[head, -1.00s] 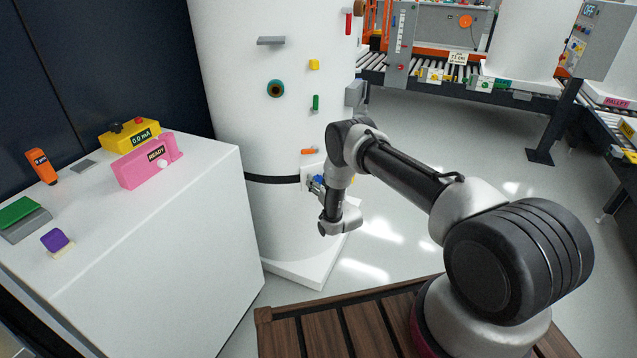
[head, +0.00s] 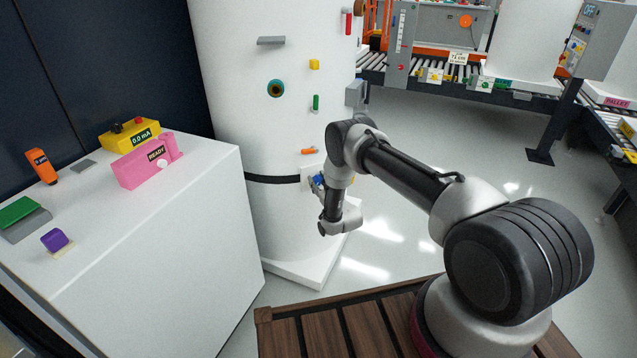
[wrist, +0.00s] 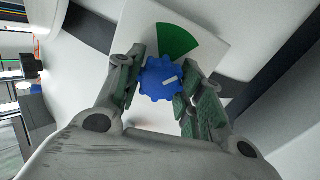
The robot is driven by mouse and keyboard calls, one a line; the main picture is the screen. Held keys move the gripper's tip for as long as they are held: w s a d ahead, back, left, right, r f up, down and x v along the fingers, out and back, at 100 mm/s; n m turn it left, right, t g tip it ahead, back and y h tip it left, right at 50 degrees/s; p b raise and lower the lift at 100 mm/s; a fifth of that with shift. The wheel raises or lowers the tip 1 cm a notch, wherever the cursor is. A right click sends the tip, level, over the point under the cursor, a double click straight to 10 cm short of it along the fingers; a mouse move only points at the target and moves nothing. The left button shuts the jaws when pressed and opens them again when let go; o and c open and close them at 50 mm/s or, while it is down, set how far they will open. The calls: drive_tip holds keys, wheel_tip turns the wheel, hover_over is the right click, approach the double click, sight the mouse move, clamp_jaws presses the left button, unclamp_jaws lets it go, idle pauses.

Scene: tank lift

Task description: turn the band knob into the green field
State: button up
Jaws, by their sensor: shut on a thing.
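The band knob (wrist: 160,78) is blue with a lobed rim and sits on a white square plate (wrist: 140,42). My gripper (wrist: 160,82) is shut on the knob, one finger on each side. In the head view my gripper (head: 316,184) is at the plate low on the white tank, partly hidden by my arm; a bit of the blue knob shows.
The white tank (head: 235,120) carries several small coloured fittings above the knob and a black band (head: 272,179). A white cabinet (head: 180,235) with coloured devices stands left of it. Roller conveyors (head: 470,85) run behind at right. The floor right of the tank is clear.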

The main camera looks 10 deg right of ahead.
drive_tip(key=n, duration=0.7)
idle(0.6)
drive_tip(key=shift+a, duration=0.1)
drive_tip(key=o, duration=1)
drive_tip(key=shift+s, duration=0.15)
drive_tip(key=v, duration=1.2)
drive_tip(key=shift+f, duration=0.15)
